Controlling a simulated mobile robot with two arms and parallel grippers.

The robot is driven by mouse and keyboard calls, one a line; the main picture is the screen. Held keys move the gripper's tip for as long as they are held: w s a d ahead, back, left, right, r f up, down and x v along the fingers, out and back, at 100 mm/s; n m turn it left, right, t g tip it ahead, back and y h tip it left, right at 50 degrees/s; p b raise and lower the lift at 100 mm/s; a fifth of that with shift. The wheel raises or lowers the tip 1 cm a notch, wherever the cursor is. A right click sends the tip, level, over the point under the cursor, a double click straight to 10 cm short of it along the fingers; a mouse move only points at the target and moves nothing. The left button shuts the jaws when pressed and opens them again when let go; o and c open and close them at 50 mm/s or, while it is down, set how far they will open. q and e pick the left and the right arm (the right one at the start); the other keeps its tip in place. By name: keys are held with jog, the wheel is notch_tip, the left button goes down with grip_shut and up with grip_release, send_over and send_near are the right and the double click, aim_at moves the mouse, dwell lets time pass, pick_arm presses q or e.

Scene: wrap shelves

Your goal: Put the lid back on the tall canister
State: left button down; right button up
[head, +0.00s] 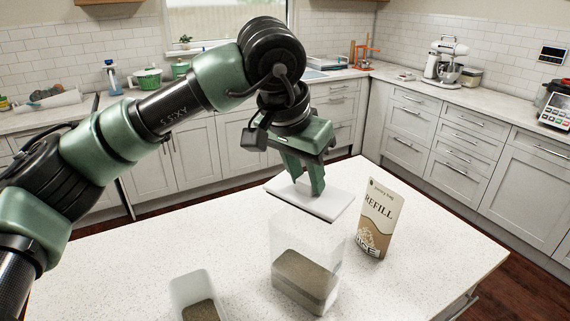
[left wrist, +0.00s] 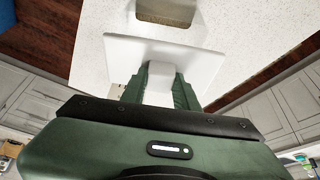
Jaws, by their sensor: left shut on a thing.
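The tall canister (head: 305,250) stands upright on the speckled white table, clear-walled, open at the top and partly filled with brown contents. The lid (head: 322,206) is a flat white plate behind it, near the table's far edge. My left gripper (head: 307,188) points down over the lid. In the left wrist view its fingers (left wrist: 160,88) are shut on a white block-like grip on the lid (left wrist: 200,62). Whether the lid rests on the table or hangs just above it, I cannot tell. My right gripper is not in view.
A tan refill carton (head: 379,218) stands right of the canister. A smaller open container (head: 190,290) with brown contents stands at the front left. The table (head: 130,270) is clear on the left. Counters with a stand mixer (head: 443,62) line the walls.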

aim_at(303, 195)
pick_arm(q)
jog(key=shift+s+d+f, duration=0.1)
jog(key=shift+s+f, duration=0.05)
jog(key=shift+f, duration=0.05)
jog(key=shift+d+f+b, duration=0.1)
jog(key=shift+f+b, duration=0.75)
jog(key=shift+f, duration=0.1)
jog(key=shift+f+b, duration=1.3)
jog(key=shift+f, duration=0.45)
jog(key=shift+f, duration=0.1)
jog(key=shift+f+b, duration=0.55)
jog(key=shift+f, duration=0.05)
